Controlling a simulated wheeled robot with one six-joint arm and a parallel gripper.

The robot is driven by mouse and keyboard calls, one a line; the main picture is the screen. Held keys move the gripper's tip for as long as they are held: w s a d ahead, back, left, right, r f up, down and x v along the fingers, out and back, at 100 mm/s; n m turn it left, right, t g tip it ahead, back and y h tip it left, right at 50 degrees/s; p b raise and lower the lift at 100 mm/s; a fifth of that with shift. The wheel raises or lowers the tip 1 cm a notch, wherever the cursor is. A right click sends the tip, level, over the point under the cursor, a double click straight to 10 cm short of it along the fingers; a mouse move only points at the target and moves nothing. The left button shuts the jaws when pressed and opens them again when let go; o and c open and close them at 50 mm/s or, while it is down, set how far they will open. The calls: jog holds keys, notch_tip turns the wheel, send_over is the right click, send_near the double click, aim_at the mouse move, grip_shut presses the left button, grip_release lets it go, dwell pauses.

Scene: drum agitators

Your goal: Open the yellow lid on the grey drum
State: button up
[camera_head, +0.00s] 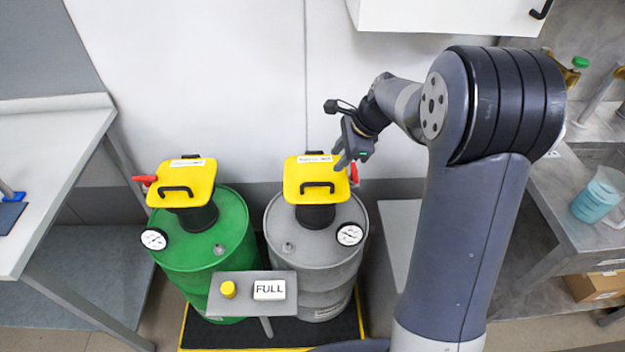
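The grey drum (318,254) stands on a black mat, right of the green drum. Its yellow lid (301,176) with a black handle (318,186) sits flat and closed on a black neck. A red lever (354,174) sticks out at the lid's right side. My gripper (342,163) is by the lid's back right corner, close to the red lever. Its fingers point down and left. I cannot tell whether they touch the lid or lever, nor how far apart they are.
The green drum (212,250) has a like yellow lid (166,185) and red lever (143,179). A small stand with a "FULL" sign (269,289) is in front. A table (45,150) is at left; a bench with a beaker (597,197) is at right.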

aim_at(318, 183)
jog(key=x, duration=1)
jog(key=shift+s+a+f+p, duration=0.15)
jog(key=shift+f+p, duration=0.15)
jog(key=shift+f, duration=0.1)
jog(key=shift+c, duration=0.5)
grip_shut()
